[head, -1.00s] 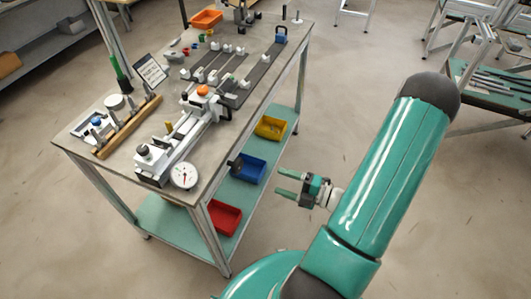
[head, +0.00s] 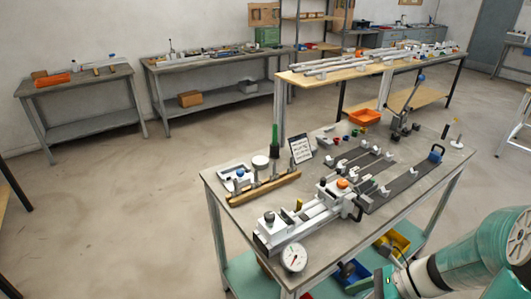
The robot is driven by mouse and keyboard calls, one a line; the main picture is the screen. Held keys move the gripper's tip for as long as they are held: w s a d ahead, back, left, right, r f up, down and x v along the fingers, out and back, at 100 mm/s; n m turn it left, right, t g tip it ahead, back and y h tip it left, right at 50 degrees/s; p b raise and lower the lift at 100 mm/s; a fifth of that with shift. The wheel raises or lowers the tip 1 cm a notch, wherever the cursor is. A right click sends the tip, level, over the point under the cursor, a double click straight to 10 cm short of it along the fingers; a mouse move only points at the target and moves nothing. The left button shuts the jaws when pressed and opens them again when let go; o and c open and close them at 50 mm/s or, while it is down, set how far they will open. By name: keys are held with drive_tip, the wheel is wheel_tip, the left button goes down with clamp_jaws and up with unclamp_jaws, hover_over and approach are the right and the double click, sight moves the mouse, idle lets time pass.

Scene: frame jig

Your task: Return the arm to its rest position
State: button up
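My teal arm (head: 470,250) comes in at the lower right corner of the head view, beside the right side of the workbench. My gripper (head: 385,284) is low at the bottom edge, next to the bench's lower shelf. Its two teal fingers look apart with nothing between them, though the frame's edge cuts off part of them. The arm's base and most of its links are out of view.
The workbench (head: 225,208) carries a white clamp jig (head: 302,222), dial gauge (head: 293,257), wooden rack (head: 264,188) and orange tray (head: 365,117). Blue and yellow bins (head: 397,243) sit on its shelf. More benches line the back wall. Open floor (head: 110,210) lies at left.

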drive_tip(key=s+a+r+n+t+h, duration=0.1)
drive_tip(key=a+r+n+t+h, duration=0.1)
drive_tip(key=r+n+h, duration=0.3)
drive_tip(key=s+a+r+n+t+h, duration=0.2)
drive_tip(key=r+n+h, duration=0.3)
drive_tip(key=r+n, duration=0.7)
drive_tip(key=a+n, duration=0.1)
drive_tip(key=n, duration=0.6)
drive_tip(key=shift+r+t, duration=0.25)
drive_tip(key=shift+t, duration=0.05)
drive_tip(key=shift+f, duration=0.1)
